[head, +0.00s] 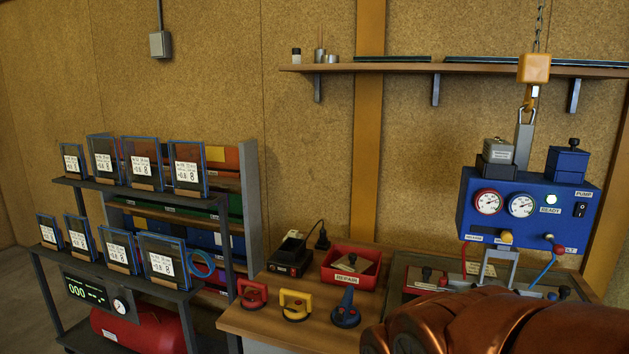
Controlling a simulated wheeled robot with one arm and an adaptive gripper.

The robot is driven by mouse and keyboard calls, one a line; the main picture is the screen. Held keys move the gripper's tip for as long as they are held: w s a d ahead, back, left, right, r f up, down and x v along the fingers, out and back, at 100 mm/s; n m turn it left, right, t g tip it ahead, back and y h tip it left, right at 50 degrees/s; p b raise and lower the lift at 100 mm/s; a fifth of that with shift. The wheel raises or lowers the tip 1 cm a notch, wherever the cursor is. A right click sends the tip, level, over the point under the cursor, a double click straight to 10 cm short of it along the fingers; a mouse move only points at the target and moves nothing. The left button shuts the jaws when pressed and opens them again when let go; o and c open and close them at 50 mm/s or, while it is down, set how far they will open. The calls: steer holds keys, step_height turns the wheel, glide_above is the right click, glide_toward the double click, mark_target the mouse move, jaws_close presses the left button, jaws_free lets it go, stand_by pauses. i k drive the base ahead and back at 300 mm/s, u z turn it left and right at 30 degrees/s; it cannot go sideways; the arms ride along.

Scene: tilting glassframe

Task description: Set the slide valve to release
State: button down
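A blue control unit (531,206) hangs from a chain hook at the right. My copper-coloured arm fills the lower right corner, in front of and below the unit. My gripper is not visible.
A wooden bench (249,321) carries red, yellow and blue suction lifters, a black charger (290,258) and a red bin (351,264). A rack (130,197) of framed glass panes stands left. A wall shelf (400,68) runs above.

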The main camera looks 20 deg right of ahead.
mark_target(506, 237)
steer(key=z, duration=1.6)
